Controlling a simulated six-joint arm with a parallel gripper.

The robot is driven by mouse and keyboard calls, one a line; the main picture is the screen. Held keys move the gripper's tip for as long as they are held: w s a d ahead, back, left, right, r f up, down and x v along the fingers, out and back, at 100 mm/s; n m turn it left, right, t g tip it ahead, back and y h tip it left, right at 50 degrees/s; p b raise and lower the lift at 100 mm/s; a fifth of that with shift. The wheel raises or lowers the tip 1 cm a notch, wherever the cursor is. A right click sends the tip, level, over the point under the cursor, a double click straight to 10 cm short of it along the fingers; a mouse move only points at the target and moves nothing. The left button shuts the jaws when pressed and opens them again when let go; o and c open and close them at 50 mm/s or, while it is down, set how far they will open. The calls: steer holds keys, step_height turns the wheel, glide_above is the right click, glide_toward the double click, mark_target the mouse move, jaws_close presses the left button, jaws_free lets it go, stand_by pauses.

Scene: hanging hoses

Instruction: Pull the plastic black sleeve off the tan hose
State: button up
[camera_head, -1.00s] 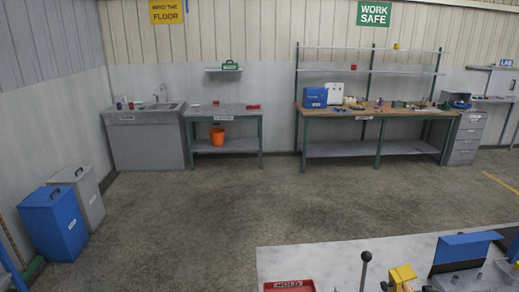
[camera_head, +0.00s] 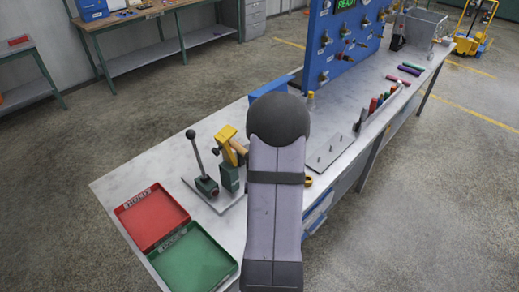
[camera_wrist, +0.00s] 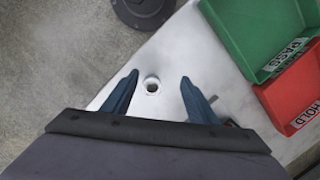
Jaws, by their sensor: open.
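In the wrist view my gripper (camera_wrist: 158,76) is open, with two dark blue fingers apart and nothing between them. It points down over the pale bench top, above a small round white ring or hole (camera_wrist: 152,84). In the head view my arm stands in the middle, and the gripper itself does not show. Several short hoses or fittings (camera_head: 352,43) hang on the blue board (camera_head: 318,38) at the back of the bench, away from my gripper. They are too small to tell which is the tan hose or whether a black sleeve is on it.
A red tray (camera_head: 151,214) and a green tray (camera_head: 194,262) lie at the bench's near left end. A lever fixture (camera_head: 205,184) and a yellow clamp (camera_head: 227,134) stand between them and the board. A wire basket (camera_head: 424,24) and loose coloured items are farther along the bench (camera_head: 240,222).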

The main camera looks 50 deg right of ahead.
steer(key=w+d+t, duration=0.2)
steer(key=w+d, duration=0.4)
steer(key=d, duration=0.2)
steer(key=w+d+r+n+t+h, duration=0.1)
steer(key=w+d+r+n+t, duration=0.1)
steer(key=w+d+r+n, duration=0.4)
steer(key=shift+w+d+r+n+t+h, duration=0.15)
steer(key=shift+w+r+n+t+h, duration=0.25)
steer(key=shift+w+r+n, duration=1.55)
steer(key=shift+s+f+n, duration=0.25)
steer(key=shift+s+f, duration=0.05)
steer(key=shift+f, duration=0.05)
steer(key=shift+p+x, duration=1.55)
steer(key=shift+x, duration=2)
steer(key=shift+c, duration=0.3)
steer(key=c, duration=1.2)
